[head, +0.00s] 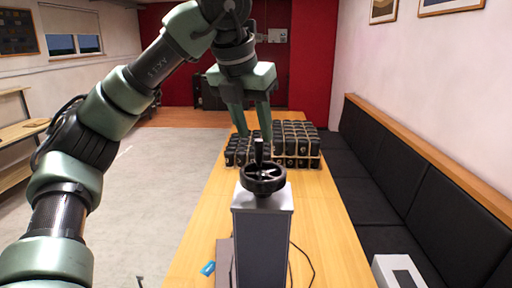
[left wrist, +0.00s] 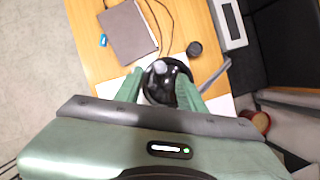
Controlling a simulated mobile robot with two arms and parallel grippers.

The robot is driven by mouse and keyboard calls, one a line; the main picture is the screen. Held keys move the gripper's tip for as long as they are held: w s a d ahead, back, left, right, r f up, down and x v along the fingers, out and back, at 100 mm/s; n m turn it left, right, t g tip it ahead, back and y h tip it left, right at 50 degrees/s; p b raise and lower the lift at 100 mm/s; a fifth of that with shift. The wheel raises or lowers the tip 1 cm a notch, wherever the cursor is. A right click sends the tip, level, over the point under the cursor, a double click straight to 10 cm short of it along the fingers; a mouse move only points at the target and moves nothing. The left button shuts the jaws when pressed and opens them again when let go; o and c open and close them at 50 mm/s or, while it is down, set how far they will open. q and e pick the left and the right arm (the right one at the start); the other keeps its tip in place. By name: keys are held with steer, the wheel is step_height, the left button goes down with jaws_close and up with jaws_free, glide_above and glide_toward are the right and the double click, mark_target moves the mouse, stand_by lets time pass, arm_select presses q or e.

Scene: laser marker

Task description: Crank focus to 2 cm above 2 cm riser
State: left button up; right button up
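A grey column with a white top (head: 262,230) stands on the wooden table, with a black handwheel (head: 264,180) on top. The wheel's upright crank handle (head: 258,151) rises from its far side. My left gripper (head: 255,135) points down just above the handle, its two fingers apart. In the left wrist view the handle's round end (left wrist: 160,68) shows between the open fingers (left wrist: 158,76), with the black wheel (left wrist: 172,84) below. Contact with the handle cannot be seen. My right gripper is not in view. I cannot pick out the riser with certainty.
A brown flat plate (left wrist: 128,32) and a small blue item (left wrist: 103,40) lie near the column. Several strapped black blocks (head: 298,143) fill the table's far part. A black cable (head: 308,262) runs beside the column. A white box (head: 398,272) stands at right, by a black bench.

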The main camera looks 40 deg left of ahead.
mark_target(257, 141)
arm_select(q)
steer(key=x, duration=0.5)
steer(key=shift+w+a+f, duration=0.15)
steer(key=shift+f, duration=0.1)
steer(key=shift+w+f, duration=0.15)
steer(key=shift+f, duration=0.25)
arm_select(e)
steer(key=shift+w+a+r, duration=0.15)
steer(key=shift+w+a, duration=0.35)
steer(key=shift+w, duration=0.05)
arm_select(q)
jaws_close()
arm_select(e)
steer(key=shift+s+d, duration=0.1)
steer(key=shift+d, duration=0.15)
